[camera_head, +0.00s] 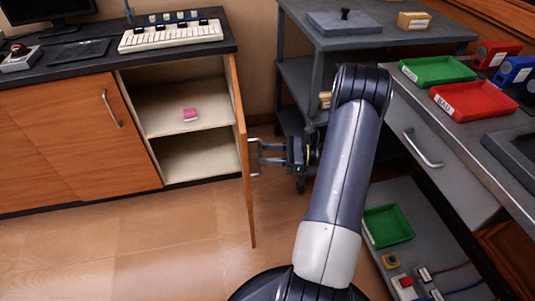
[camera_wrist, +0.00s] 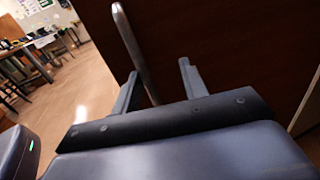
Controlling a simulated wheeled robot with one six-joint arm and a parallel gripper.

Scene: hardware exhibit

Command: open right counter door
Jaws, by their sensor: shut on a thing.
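The right counter door (camera_head: 241,150) is a wooden panel hinged at the cabinet's right side. It stands swung wide open, seen nearly edge-on in the head view. My gripper (camera_head: 257,158) is at the door's outer face on its right side. In the wrist view the door handle (camera_wrist: 136,50), a grey metal bar, runs between the two fingers of my gripper (camera_wrist: 158,85). My gripper is shut on the handle, though the exact finger contact is hard to see.
The left counter door (camera_head: 84,130) is closed. A keyboard-like device (camera_head: 170,36) stands on the countertop. A grey shelf cart (camera_head: 322,75) is behind my arm. A workbench (camera_head: 433,115) with green and red trays is at the right. Floor (camera_head: 180,235) before the cabinet is clear.

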